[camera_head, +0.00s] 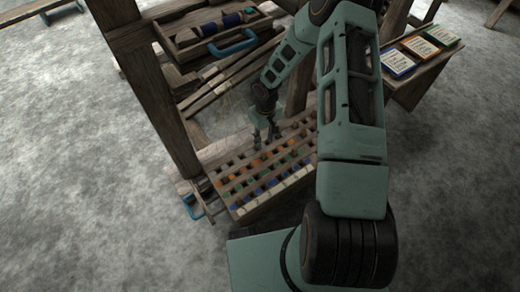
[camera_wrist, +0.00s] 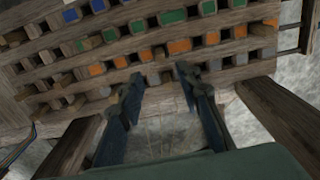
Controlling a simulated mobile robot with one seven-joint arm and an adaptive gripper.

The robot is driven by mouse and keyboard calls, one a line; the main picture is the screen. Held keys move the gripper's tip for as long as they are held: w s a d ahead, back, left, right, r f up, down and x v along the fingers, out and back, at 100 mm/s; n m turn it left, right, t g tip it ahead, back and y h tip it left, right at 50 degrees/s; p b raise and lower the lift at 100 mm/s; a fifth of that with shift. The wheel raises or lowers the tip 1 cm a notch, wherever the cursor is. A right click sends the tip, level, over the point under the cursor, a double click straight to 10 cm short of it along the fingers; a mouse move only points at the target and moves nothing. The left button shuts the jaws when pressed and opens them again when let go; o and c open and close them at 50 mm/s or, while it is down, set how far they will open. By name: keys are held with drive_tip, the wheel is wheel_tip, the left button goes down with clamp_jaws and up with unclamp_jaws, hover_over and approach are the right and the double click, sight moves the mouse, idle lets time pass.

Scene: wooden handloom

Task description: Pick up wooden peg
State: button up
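Many wooden pegs with blue, green, orange and plain greyish ends sit in rows in a slotted wooden board (camera_head: 246,204). In the wrist view, an orange-ended peg (camera_wrist: 179,46) and a green-ended peg (camera_wrist: 137,26) show beyond my fingers, and a plain greyish peg (camera_wrist: 153,79) lies nearly between the fingertips. My gripper (camera_wrist: 160,84) is open, its two fingers apart with nothing held. In the head view my gripper (camera_head: 264,138) points down at the board's far edge. I cannot tell which peg the task means, or whether a finger touches one.
Wooden loom posts (camera_head: 165,115) stand just left of the board. A wooden tray with a blue handle (camera_head: 232,44) is behind it. Three coloured cards (camera_head: 415,47) lie on a bench at the right. A blue-ended tool (camera_head: 190,200) is at the board's left. Grey floor is free in front.

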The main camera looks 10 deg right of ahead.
sight(264, 152)
drive_tip(key=f, duration=0.2)
drive_tip(key=f+b, duration=0.1)
drive_tip(key=f, duration=0.2)
drive_tip(key=shift+s, duration=0.2)
wheel_tip(264, 152, down, 6)
drive_tip(key=b, duration=0.2)
drive_tip(key=shift+w+r+b, duration=0.1)
drive_tip(key=shift+r+b, duration=0.05)
drive_tip(key=shift+b, duration=0.2)
drive_tip(key=c, duration=0.9)
